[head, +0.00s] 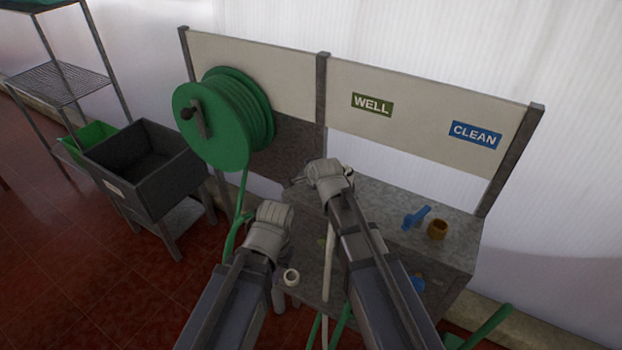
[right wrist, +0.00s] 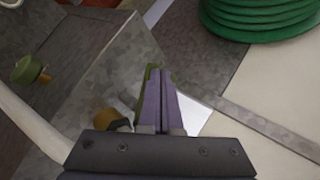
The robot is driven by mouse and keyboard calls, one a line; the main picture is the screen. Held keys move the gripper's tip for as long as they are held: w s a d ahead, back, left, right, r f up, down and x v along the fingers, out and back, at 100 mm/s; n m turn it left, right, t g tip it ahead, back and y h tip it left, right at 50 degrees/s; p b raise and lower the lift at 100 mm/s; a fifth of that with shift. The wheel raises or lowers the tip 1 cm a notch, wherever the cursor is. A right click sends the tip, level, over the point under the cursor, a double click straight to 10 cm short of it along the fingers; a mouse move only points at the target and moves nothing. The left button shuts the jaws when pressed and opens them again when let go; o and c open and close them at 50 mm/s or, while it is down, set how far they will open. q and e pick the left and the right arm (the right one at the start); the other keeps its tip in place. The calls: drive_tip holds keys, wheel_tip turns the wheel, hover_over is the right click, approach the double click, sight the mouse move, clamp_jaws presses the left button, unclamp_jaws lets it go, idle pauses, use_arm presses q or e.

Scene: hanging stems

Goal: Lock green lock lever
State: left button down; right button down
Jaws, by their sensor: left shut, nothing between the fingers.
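The green lever (right wrist: 148,76) shows in the right wrist view as a narrow strip beside the left finger, mostly hidden behind it. A brass-coloured fitting (right wrist: 108,121) and a pale part lie close by. My right gripper (right wrist: 161,72) has its purple fingers together at the lever; whether they touch it is unclear. In the head view my right wrist hides most of this spot, at the bench's back left below the green WELL sign (head: 372,105). My left gripper (head: 278,295) is shut and empty, low in front of the bench, near a white ring (head: 291,277).
A blue valve part (head: 415,217) and a brass fitting (head: 437,229) stand on the right of the grey bench (head: 459,254). A green hose reel (head: 219,122) hangs at the left. A dark tub (head: 150,170) stands further left. The red floor there is clear.

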drive_tip(key=shift+m+h, duration=0.5)
drive_tip(key=shift+m, duration=0.2)
drive_tip(key=shift+w+a, duration=0.2)
drive_tip(key=shift+w, duration=1.05)
drive_tip(key=shift+w+a, duration=0.15)
drive_tip(key=shift+w, duration=1.15)
